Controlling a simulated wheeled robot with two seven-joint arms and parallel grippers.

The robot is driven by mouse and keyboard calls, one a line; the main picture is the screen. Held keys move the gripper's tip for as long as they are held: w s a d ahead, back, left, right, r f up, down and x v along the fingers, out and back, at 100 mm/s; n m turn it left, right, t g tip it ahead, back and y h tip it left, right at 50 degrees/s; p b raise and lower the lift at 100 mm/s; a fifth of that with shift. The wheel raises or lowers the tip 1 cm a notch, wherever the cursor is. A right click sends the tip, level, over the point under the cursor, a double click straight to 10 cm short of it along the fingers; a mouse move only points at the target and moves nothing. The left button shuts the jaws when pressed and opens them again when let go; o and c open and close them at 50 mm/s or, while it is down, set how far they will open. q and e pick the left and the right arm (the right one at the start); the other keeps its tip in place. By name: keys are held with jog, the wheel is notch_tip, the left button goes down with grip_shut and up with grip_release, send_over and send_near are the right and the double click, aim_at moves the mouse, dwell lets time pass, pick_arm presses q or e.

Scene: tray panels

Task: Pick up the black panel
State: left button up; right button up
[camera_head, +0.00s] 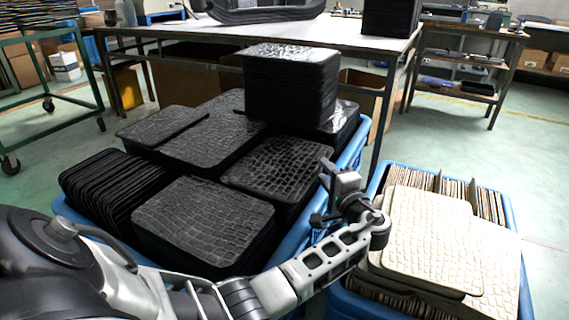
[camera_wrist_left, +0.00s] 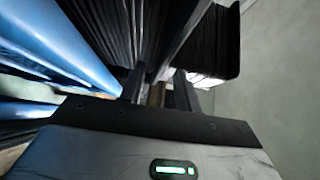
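Black textured panels fill a blue crate (camera_head: 66,208) in the head view. They lie in several stacks, with a front stack (camera_head: 203,222), a right stack (camera_head: 278,168) and a tall stack (camera_head: 290,85) at the back. Thin black panels (camera_head: 115,188) stand on edge at the left. My left gripper (camera_head: 332,190) is over the crate's right edge, beside the right stack. In the left wrist view my left gripper (camera_wrist_left: 158,90) has its two fingers apart, with dark panel edges (camera_wrist_left: 195,45) just beyond them. I cannot tell whether they touch. My right gripper is not in view.
A second blue crate (camera_head: 511,212) with cream panels (camera_head: 432,235) stands at the right, close to my left wrist. A metal table (camera_head: 300,38) stands behind the black panels. A green cart (camera_head: 60,35) stands at the far left. Open floor (camera_head: 535,160) lies at the right.

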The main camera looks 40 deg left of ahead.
pick_arm(q)
jog(key=shift+x, duration=0.85)
jog(key=shift+d, duration=0.1)
grip_shut()
jog(key=shift+r, duration=0.1)
